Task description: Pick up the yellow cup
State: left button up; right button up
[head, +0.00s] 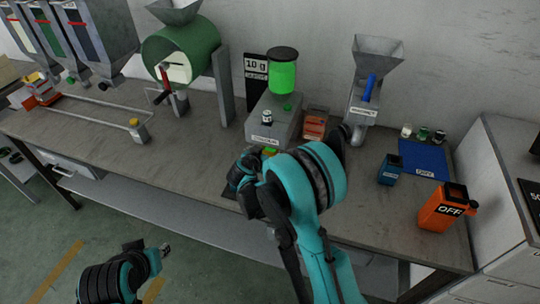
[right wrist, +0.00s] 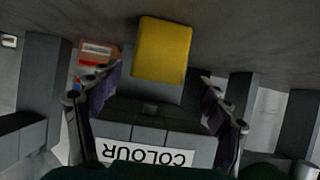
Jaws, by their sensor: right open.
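The yellow cup (right wrist: 163,48) shows large in the right wrist view, with its sides plain and yellow. My right gripper (right wrist: 158,88) is open, one finger on each side of the picture. The cup lies across the gap between the fingers, a little above their tips in that view, and nothing is gripped. In the head view the right gripper (head: 246,172) is at the table's front part. My left gripper (head: 163,250) is low at the left, away from the table.
A grey machine (head: 273,122) with a label and a green container stands behind the cup. A red-orange box (head: 315,122) is beside it. The table left of the gripper is largely clear.

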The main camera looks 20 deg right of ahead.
aim_at(270, 149)
jog(key=b+x, duration=0.1)
jog(key=x, duration=0.3)
jog(key=shift+d+f+b, duration=0.15)
jog(key=shift+d+b, duration=0.05)
jog(key=shift+b, duration=0.15)
jog(key=shift+w+d, duration=0.1)
jog(key=shift+w, duration=0.05)
jog(key=c, duration=1.3)
jog(key=shift+o, duration=0.2)
